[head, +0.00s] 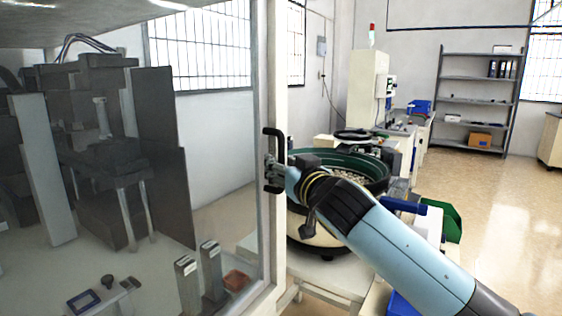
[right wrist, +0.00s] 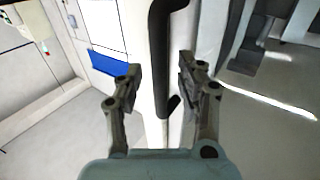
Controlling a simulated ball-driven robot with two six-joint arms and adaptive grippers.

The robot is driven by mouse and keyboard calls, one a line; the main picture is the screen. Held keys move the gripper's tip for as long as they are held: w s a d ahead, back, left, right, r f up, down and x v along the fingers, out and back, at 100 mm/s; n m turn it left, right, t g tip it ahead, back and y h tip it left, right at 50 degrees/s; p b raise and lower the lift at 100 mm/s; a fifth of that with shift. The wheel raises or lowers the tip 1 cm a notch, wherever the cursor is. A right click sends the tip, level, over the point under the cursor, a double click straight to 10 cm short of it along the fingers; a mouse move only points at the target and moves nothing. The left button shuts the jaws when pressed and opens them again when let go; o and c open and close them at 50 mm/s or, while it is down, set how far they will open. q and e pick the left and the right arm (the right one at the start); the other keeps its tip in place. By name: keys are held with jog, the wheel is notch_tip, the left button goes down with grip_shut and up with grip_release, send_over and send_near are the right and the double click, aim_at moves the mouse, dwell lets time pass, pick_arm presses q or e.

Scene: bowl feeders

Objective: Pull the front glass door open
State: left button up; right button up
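The front glass door (head: 225,215) fills the left of the head view, with a pale upright frame along its right edge. A black bar handle (head: 283,143) stands upright on that frame. It also shows in the right wrist view (right wrist: 161,45), running down between the fingers. My right gripper (head: 272,172) is at the lower part of the handle; it also shows in the right wrist view (right wrist: 160,82). Its fingers are apart on either side of the handle, with a visible gap on the left. My left gripper is out of view.
Behind the glass are dark machine parts (head: 105,150) and small metal blocks (head: 187,285). A green-rimmed bowl feeder (head: 375,165) stands just behind my right arm. A grey shelf (head: 480,95) is at the back wall. Open floor (head: 500,210) lies to the right.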

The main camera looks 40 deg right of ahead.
jog(key=shift+w, duration=0.5)
jog(key=shift+c, duration=0.3)
grip_shut()
jog(key=shift+d, duration=0.15)
